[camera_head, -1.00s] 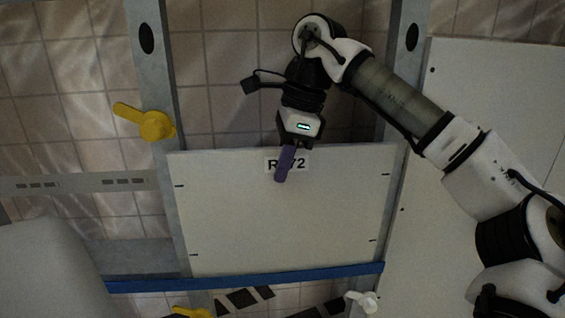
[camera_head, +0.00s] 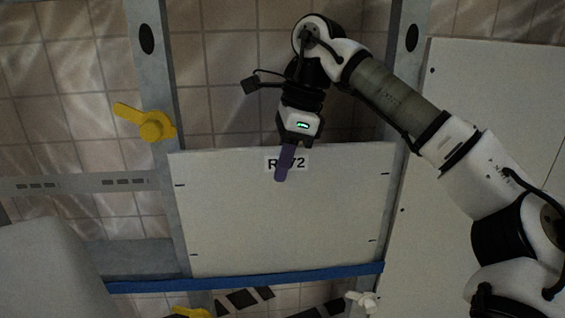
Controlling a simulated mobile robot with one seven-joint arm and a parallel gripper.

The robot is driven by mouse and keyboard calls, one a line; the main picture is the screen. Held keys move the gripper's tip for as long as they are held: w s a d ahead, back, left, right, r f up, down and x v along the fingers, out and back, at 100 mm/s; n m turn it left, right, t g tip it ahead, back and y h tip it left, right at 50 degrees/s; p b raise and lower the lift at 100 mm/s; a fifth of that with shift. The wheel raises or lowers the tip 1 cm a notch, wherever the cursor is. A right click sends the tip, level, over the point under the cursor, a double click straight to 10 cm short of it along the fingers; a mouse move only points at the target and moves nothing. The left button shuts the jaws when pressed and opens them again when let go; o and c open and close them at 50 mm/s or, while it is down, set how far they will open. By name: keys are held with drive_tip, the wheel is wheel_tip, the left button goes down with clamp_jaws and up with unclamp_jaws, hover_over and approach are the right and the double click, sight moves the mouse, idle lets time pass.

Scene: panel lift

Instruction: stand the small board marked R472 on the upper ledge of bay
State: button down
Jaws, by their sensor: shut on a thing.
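I cannot tell whether the board touches the ledge. My gripper (camera_head: 285,163) is shut on the board's top edge near the middle, with a purple finger in front of the label. The other finger is hidden behind the board.
The left post (camera_head: 158,95) carries a yellow clamp knob (camera_head: 150,122). Another yellow knob (camera_head: 190,312) and a white knob (camera_head: 362,300) show below the ledge. A large pale panel (camera_head: 480,110) stands at the right behind my arm. Tiled wall lies behind.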

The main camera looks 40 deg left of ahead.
drive_tip(key=shift+r, duration=0.1)
drive_tip(key=c, duration=1.4)
unclamp_jaws()
drive_tip(key=shift+r, duration=1.4)
drive_tip(key=shift+r, duration=0.2)
